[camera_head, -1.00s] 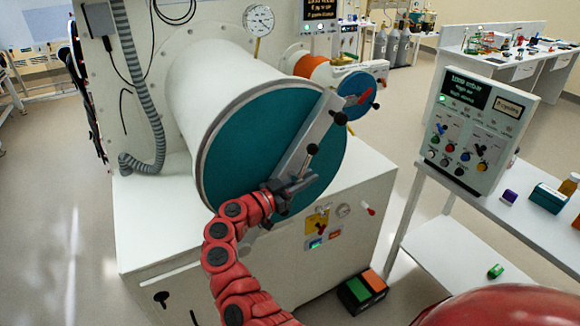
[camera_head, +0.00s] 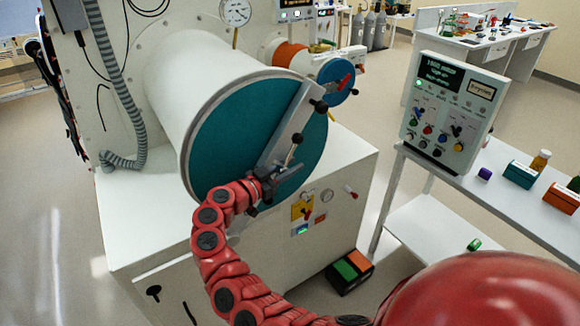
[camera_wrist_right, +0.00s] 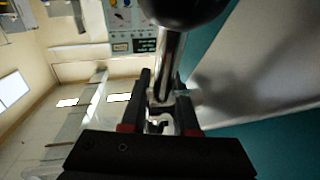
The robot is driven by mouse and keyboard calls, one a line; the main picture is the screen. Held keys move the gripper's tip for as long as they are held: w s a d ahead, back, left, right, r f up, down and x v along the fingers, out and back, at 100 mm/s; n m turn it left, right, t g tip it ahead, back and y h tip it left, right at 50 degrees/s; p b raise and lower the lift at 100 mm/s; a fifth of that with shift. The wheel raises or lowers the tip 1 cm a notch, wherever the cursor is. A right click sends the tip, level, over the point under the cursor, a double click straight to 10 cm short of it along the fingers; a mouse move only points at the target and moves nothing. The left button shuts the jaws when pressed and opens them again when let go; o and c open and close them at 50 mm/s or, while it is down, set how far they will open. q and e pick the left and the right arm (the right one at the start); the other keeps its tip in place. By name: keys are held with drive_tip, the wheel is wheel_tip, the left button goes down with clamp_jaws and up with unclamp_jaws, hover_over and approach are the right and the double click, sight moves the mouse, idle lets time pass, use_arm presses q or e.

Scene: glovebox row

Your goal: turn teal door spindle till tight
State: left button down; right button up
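The teal round door (camera_head: 228,125) closes the end of the white cylinder, with a grey bar (camera_head: 290,122) across it. A spindle handle, a metal rod with a black ball knob (camera_head: 298,138), stands out from the bar near its middle. My right gripper (camera_head: 284,176) is at this rod, below the knob. In the right wrist view, the rod (camera_wrist_right: 169,62) runs between the two fingers (camera_wrist_right: 163,108), which look closed on it, and the black knob (camera_wrist_right: 185,8) is beyond them. The spindle's base is hidden behind the gripper. My left gripper is not in view.
A control panel (camera_head: 447,112) stands on a white side table (camera_head: 415,160) at the right. Below the door is the white cabinet (camera_head: 160,235). A green-and-orange box (camera_head: 350,270) is on the floor.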

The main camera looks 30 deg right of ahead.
drive_tip(key=shift+a, duration=0.1)
drive_tip(key=shift+a+f, duration=0.1)
drive_tip(key=shift+a, duration=0.25)
drive_tip(key=s+a+b, duration=0.3)
drive_tip(key=a+b, duration=0.1)
drive_tip(key=a, duration=1.2)
drive_tip(key=shift+a+r, duration=0.15)
drive_tip(key=shift+r, duration=0.05)
